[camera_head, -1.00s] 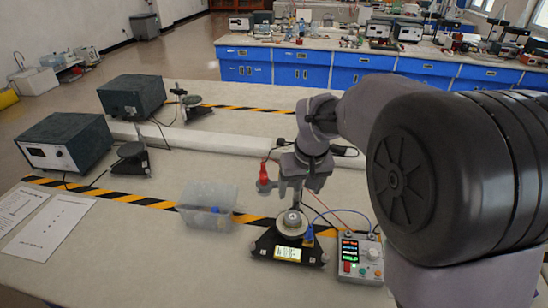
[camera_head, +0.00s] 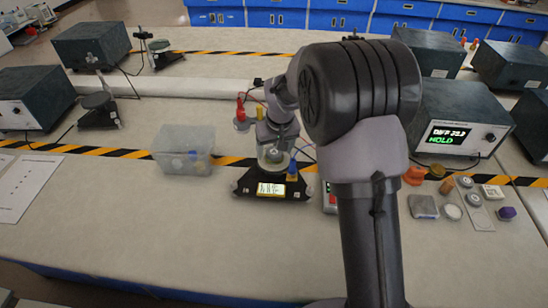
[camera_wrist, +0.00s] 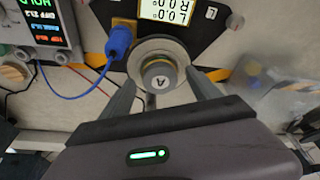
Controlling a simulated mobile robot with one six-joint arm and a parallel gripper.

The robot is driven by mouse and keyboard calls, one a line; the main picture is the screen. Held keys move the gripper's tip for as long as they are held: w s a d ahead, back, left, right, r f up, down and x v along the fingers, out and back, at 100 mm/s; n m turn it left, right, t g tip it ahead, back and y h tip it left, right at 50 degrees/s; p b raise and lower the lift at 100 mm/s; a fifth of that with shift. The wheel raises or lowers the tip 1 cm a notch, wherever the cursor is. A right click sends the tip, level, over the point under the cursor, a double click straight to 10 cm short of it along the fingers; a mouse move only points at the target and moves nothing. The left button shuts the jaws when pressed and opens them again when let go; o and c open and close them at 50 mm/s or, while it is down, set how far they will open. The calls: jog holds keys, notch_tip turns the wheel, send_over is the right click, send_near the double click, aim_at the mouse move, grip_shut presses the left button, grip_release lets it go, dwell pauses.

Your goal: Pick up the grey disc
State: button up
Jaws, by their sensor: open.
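A grey disc-like piece (camera_wrist: 160,75) with a brass-coloured band and the letter A sits on the round pale pan (camera_wrist: 141,50) of a black device in the wrist view. In the head view the device (camera_head: 243,187), with its lit display, stands mid-table, and the piece is mostly hidden by my gripper. My gripper (camera_wrist: 165,84) is open, its fingers on either side of the piece; I cannot tell whether they touch it. Other grey discs (camera_head: 473,199) lie on a pale strip at the right of the table.
A blue plug and cable (camera_wrist: 119,42) are close beside the left finger. A clear bin (camera_head: 183,150) stands left of the device. A control box (camera_head: 329,197) is partly hidden by my arm. Small parts and a large meter (camera_head: 461,125) are at the right. The front of the table is clear.

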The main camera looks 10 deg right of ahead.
jog(key=shift+s+r, duration=0.1)
jog(key=shift+r, duration=0.1)
jog(key=shift+c, duration=0.9)
jog(key=c, duration=1.3)
